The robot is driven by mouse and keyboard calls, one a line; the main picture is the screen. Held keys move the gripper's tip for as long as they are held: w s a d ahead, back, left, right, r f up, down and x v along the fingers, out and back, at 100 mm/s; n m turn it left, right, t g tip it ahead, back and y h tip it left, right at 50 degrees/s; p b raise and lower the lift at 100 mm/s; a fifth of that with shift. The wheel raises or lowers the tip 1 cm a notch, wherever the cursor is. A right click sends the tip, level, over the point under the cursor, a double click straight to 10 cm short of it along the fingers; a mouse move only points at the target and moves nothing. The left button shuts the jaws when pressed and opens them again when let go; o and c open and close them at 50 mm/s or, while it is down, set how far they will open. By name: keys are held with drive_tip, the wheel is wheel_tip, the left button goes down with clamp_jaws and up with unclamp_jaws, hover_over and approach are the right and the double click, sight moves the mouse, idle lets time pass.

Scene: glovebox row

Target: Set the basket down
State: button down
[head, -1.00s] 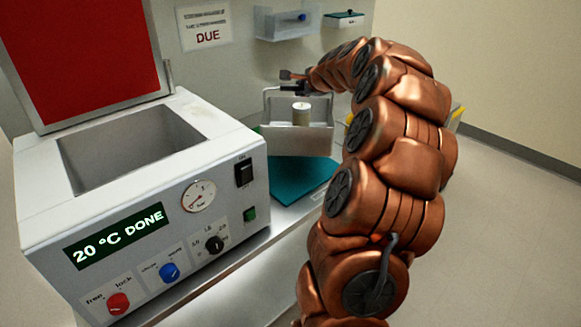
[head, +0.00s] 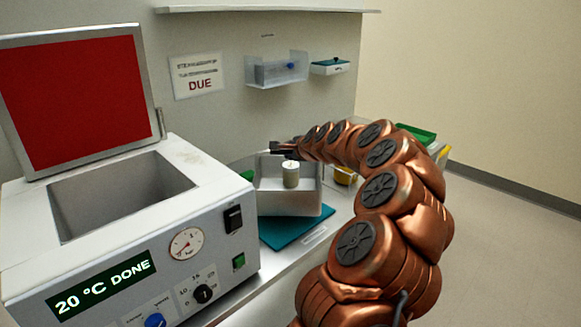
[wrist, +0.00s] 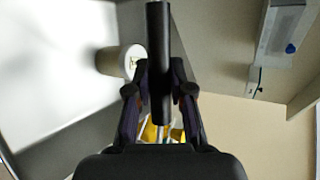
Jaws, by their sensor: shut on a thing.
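The basket (head: 290,204) is a grey, open metal box in the middle of the head view, upright over a teal mat (head: 290,235). Whether its base touches the mat cannot be told. A pale jar (head: 290,176) with a white lid stands in it; the jar also shows in the wrist view (wrist: 133,62). My gripper (head: 285,148) is above the basket's back side. In the wrist view my gripper (wrist: 158,92) is shut on the basket's dark handle bar (wrist: 158,45). My arm hides the right of the bench.
A white machine (head: 130,235) with a raised red-lined lid (head: 75,100) stands close on the left; its display reads 20 °C DONE. A clear wall bin (head: 277,70) and a small teal-topped box (head: 330,66) are on the back wall. A green tray (head: 415,133) is behind my arm.

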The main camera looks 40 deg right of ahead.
drive_tip(key=shift+f, duration=2.1)
drive_tip(key=c, duration=1)
unclamp_jaws()
drive_tip(key=shift+f, duration=0.15)
drive_tip(key=shift+c, duration=0.2)
drive_tip(key=v, duration=1.2)
drive_tip(key=shift+b, duration=0.45)
